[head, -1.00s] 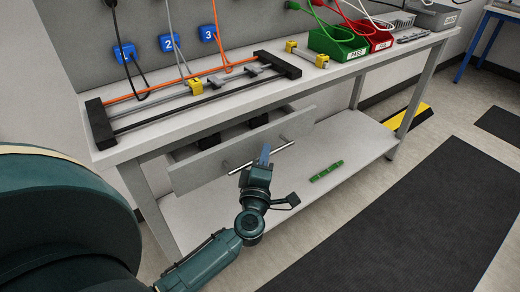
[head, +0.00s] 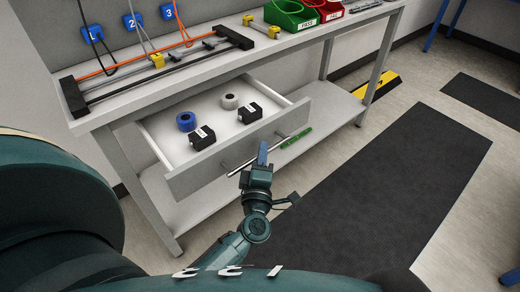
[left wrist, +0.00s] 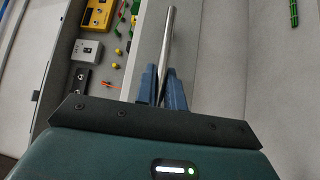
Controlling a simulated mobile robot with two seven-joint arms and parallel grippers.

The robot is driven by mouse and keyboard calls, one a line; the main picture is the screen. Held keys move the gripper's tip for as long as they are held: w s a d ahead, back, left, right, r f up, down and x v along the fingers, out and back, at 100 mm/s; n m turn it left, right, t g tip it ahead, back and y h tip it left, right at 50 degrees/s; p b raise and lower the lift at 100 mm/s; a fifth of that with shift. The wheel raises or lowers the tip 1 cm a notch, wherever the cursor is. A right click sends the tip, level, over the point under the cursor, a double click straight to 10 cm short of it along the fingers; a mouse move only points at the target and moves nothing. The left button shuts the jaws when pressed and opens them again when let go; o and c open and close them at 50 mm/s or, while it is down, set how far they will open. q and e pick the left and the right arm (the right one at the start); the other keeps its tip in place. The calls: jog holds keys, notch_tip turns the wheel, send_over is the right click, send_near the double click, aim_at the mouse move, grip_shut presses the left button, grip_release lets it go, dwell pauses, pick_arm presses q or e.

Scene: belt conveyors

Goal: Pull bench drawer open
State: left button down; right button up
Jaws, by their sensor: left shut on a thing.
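The bench drawer (head: 235,157) is pulled well out from under the bench top in the head view. Its grey front carries a long silver bar handle (head: 241,164). My left gripper (head: 262,155) is at the handle's middle, shut on it. In the left wrist view the handle (left wrist: 167,55) runs between the two blue fingers of my left gripper (left wrist: 162,88). Inside the drawer are a blue roll (head: 186,121), a white roll (head: 229,101) and two black boxes (head: 202,138). My right gripper does not show.
The bench top (head: 150,97) holds a black-ended rail fixture, a green bin (head: 291,16) and a red bin (head: 331,14). A green strip (head: 296,138) lies on the lower shelf. A dark mat (head: 370,175) covers open floor to the right.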

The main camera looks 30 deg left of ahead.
pick_arm(q)
jog(key=shift+s+d, duration=0.1)
jog(key=shift+d, duration=0.15)
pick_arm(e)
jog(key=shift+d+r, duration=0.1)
pick_arm(q)
jog(key=c, duration=1.5)
grip_release()
